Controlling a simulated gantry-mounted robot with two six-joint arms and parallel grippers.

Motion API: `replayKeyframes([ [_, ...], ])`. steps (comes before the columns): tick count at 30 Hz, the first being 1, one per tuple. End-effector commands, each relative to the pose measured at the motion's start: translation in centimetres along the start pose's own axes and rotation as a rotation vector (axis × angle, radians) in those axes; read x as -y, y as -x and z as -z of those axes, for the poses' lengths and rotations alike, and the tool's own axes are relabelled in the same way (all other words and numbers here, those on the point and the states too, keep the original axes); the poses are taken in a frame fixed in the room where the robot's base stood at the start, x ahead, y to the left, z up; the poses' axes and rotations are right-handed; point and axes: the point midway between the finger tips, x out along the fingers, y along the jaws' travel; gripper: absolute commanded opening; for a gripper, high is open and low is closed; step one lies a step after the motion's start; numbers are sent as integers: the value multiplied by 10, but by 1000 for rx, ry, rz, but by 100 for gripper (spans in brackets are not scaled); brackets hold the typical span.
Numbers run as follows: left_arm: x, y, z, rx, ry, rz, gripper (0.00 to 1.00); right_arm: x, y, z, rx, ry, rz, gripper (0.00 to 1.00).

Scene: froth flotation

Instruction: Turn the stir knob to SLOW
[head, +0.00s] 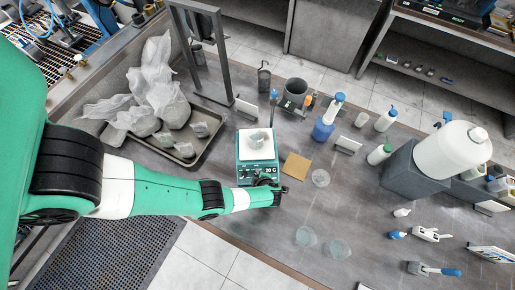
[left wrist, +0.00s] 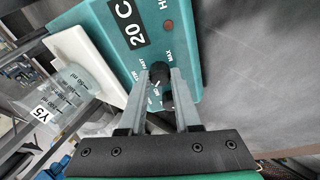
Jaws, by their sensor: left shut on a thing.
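The teal hotplate stirrer (head: 243,175) stands mid-table in the head view, with a white top plate (head: 244,146) and a small glass beaker (head: 256,139) on it. My left gripper (head: 272,183) is at its front panel. In the left wrist view its two fingers (left wrist: 161,85) are shut on a black knob (left wrist: 159,72), one on each side. Small white lettering, including FAST and MAX, surrounds the knob; the fingers partly hide it. I cannot clearly read the knob's setting. The display (left wrist: 125,23) reads 20 C. My right gripper is not in view.
A tray (head: 190,160) with bagged samples lies left of the stirrer. A tan square (head: 296,166) and a clear dish (head: 320,177) lie to its right. A blue bottle (head: 323,130) and a grey cup (head: 295,92) stand behind.

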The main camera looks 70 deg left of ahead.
Motion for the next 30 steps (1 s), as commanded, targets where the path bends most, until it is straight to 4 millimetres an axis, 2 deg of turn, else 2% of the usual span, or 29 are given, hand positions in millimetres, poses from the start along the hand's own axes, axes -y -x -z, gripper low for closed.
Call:
replayKeyframes([
  [11,0,0,-1,3,-4,-1,0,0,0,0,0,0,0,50],
  [12,0,0,-1,3,-4,-1,35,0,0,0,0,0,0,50],
  [16,0,0,-1,2,-3,-1,59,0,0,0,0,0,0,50],
  [17,0,0,-1,2,-3,-1,62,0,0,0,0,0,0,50],
  [26,0,2,0,1,-3,-1,62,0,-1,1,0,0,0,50],
  [30,-2,20,1,3,-5,-2,62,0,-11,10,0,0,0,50],
])
